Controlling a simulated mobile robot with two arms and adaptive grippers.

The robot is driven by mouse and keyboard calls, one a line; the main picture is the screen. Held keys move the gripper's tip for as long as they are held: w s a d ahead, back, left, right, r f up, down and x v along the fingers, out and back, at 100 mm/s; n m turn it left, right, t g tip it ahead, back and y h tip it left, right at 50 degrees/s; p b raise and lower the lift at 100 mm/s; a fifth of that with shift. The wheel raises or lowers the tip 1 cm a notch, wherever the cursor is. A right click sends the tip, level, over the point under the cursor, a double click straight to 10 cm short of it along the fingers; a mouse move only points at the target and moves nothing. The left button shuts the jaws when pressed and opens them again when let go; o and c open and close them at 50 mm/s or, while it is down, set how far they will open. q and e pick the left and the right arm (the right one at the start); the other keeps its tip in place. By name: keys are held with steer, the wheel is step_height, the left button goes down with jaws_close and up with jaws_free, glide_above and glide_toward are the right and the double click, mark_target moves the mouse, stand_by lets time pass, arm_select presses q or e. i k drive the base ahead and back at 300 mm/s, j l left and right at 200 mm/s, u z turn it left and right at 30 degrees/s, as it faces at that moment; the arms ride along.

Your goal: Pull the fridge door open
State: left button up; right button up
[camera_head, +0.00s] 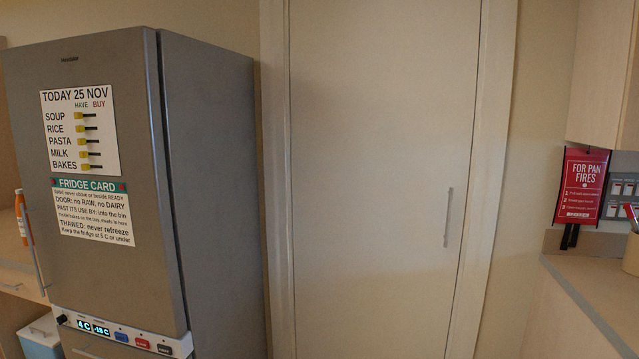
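The fridge (210,200) stands at the left, a tall grey metal cabinet. Its door (150,270) faces me and looks closed. A long thin vertical handle (33,235) runs along the door's left edge. A white TODAY 25 NOV list (80,132) and a FRIDGE CARD (93,212) are on the door. A control strip (120,333) with lit displays and several buttons sits below the door. Neither of my grippers shows in this view.
A pale closed door (385,180) with a vertical handle is right of the fridge. Left of the fridge are a counter (14,265), an orange bottle (23,218) and a blue-white box (40,338). At the right are a counter (590,290) and a red pan-fire sign (584,186).

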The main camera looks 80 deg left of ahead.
mark_target(103, 234)
steer(key=u, duration=4.05)
steer(key=i+z, duration=0.1)
steer(key=i, duration=0.9)
